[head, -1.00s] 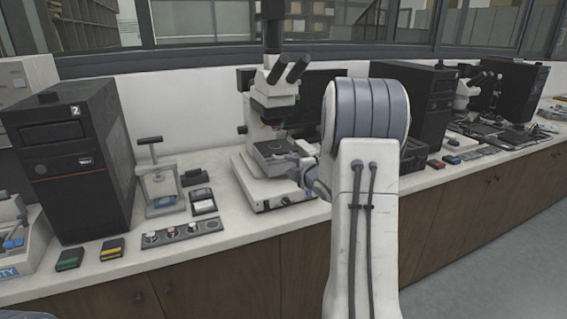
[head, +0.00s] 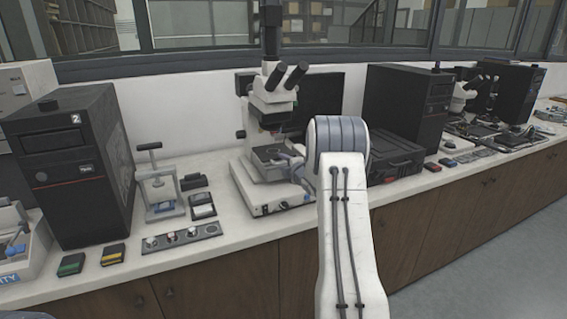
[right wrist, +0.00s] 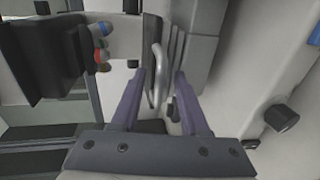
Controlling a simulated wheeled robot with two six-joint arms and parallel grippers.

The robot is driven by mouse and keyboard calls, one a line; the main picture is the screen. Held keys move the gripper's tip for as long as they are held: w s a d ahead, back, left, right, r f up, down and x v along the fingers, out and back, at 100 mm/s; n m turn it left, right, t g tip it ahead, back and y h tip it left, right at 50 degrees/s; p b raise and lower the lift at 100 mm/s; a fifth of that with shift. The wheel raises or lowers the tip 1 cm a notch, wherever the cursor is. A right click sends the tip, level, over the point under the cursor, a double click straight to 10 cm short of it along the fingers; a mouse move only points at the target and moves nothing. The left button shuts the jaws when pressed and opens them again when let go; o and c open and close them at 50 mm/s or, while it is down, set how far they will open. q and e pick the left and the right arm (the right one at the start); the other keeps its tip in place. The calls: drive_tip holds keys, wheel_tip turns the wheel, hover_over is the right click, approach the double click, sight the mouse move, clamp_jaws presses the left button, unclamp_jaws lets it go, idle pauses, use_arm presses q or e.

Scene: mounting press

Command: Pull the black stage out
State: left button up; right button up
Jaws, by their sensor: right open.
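The microscope (head: 272,108) stands on the bench, with its black stage (head: 266,156) above the pale base. My right gripper (head: 287,160) is at the stage's right side, partly hidden by my arm. In the right wrist view, my right gripper (right wrist: 155,82) is open, its two purple fingers on either side of a curved silver handle (right wrist: 157,70). I cannot tell whether a finger touches it. Coloured objective lenses (right wrist: 101,46) show at the upper left beside a dark block. My left gripper is not in view.
A small press (head: 160,188) and a strip with round pieces (head: 181,238) are left of the microscope. A black computer tower (head: 70,165) stands farther left. A black case (head: 395,158) is right of my arm. The bench's front edge is close below the microscope.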

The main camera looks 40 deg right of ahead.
clamp_jaws()
idle(1.4)
